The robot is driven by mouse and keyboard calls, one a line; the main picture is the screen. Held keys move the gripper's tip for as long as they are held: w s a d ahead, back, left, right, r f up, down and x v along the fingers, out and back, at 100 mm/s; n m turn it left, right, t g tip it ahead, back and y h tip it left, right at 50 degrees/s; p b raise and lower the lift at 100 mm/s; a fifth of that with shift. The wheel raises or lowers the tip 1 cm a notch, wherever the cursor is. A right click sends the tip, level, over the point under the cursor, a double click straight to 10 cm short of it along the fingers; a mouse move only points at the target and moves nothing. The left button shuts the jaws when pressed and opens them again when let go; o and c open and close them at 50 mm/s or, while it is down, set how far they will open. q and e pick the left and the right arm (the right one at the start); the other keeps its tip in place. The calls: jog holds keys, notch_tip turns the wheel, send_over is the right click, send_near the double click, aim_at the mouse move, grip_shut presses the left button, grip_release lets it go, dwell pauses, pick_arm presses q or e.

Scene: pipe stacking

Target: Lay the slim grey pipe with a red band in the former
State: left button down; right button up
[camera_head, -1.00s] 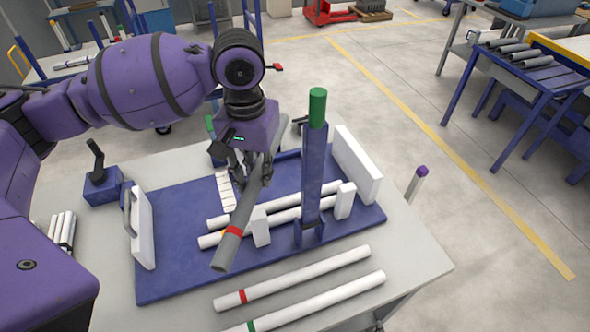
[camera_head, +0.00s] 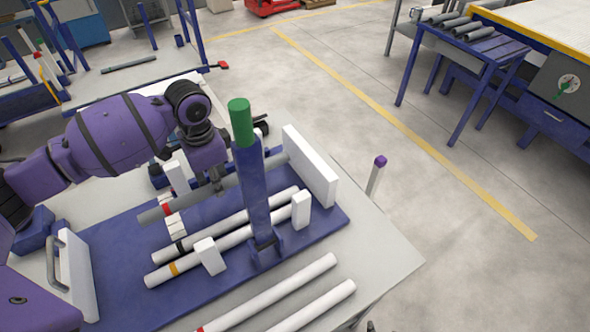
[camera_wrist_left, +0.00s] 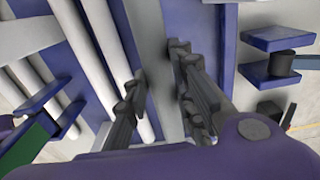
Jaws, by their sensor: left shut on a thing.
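The slim grey pipe (camera_head: 190,205) with a red band near its left end lies behind and roughly parallel to the two white pipes in the former. My left gripper (camera_head: 218,186) is shut on the grey pipe near its middle. In the left wrist view the grey pipe (camera_wrist_left: 160,45) runs between the fingers (camera_wrist_left: 160,90). The former is a blue base (camera_head: 115,238) with white blocks and end plates. A blue post with a green top (camera_head: 252,180) hides part of the grey pipe. I cannot tell whether the pipe touches the former. My right gripper is out of view.
A white pipe with a black band (camera_head: 230,222) and one with a yellow band (camera_head: 225,245) lie in the former. Two white pipes (camera_head: 275,290) lie on the front of the grey table (camera_head: 375,265). A purple-capped post (camera_head: 376,175) stands beyond its right edge.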

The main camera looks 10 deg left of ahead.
aim_at(223, 206)
pick_arm(q)
notch_tip(223, 206, down, 7)
jog(key=shift+r, duration=0.2)
jog(key=shift+f, duration=0.15)
jog(key=c, duration=1.5)
grip_release()
notch_tip(223, 206, up, 12)
jog(key=shift+r, duration=0.15)
